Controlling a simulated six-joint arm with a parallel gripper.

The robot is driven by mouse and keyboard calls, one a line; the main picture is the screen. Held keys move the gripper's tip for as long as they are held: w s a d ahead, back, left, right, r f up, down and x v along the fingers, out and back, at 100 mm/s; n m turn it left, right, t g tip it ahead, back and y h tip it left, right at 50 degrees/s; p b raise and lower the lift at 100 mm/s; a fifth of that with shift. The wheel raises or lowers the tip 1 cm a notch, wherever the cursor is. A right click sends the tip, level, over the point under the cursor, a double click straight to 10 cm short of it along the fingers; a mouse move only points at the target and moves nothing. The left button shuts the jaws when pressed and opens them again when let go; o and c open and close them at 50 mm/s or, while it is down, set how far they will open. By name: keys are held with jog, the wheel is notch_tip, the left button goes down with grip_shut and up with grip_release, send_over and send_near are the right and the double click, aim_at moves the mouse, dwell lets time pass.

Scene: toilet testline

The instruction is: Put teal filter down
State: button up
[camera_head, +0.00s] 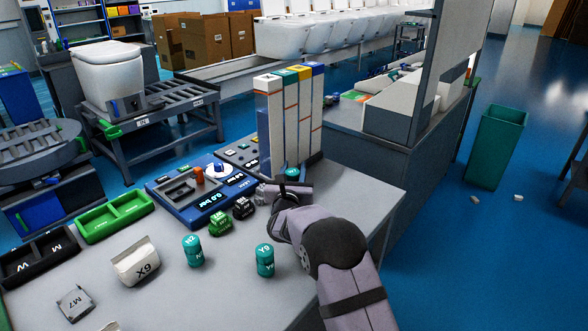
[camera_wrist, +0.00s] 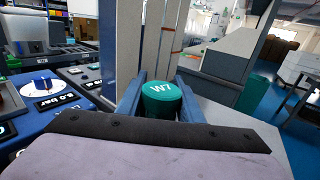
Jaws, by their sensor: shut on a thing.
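A teal filter marked W7 (camera_wrist: 161,98) sits between the two blue fingers of my gripper (camera_wrist: 160,92) in the wrist view. My gripper is shut on it. In the head view, the top of this filter (camera_head: 291,174) shows just beyond my gripper (camera_head: 287,184), in front of the tall white columns. My gripper hides its lower part, and I cannot tell whether it touches the table. Two other teal filters, one at the left (camera_head: 192,251) and one at the right (camera_head: 265,260), stand upright on the table nearer the camera.
Tall columns (camera_head: 268,125) with coloured tops stand just behind my gripper. A blue test panel (camera_head: 205,198) with knobs lies to the left, with green and black connectors (camera_head: 219,224) before it. A green tray (camera_head: 115,216) lies farther left. The grey table (camera_head: 345,200) is clear to the right.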

jog(key=shift+f+b, duration=0.2)
jog(key=shift+b, duration=0.1)
jog(key=o, duration=1.1)
jog(key=shift+r, duration=0.15)
jog(key=shift+s, duration=0.2)
jog(key=s, duration=0.3)
jog(key=s+a+b, duration=0.1)
jog(key=s, duration=0.3)
jog(key=s+a, duration=0.1)
jog(key=s, duration=0.3)
jog(key=shift+s+a+b, duration=0.15)
jog(key=shift+s+b, duration=0.05)
jog(key=shift+b, duration=0.1)
